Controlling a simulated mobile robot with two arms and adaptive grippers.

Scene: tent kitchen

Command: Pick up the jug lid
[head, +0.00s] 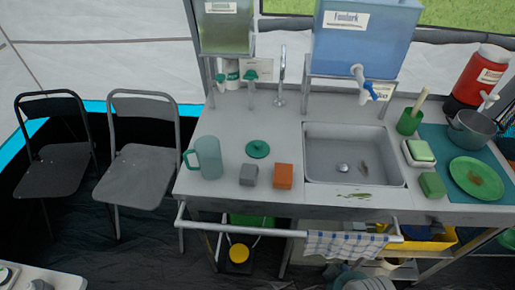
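A round, dark green jug lid (258,149) with a small knob on top lies flat on the grey counter, left of the sink. The translucent green jug (207,158) stands upright to its left, apart from it, with its handle to the left. Its top looks open. Neither of my grippers shows in the head view.
A grey block (248,175) and an orange block (284,176) sit just in front of the lid. A sink (353,155) is to the right. A rail (290,233) runs along the counter's front. A tap (281,78) and water containers stand behind. Two folding chairs (140,160) stand left.

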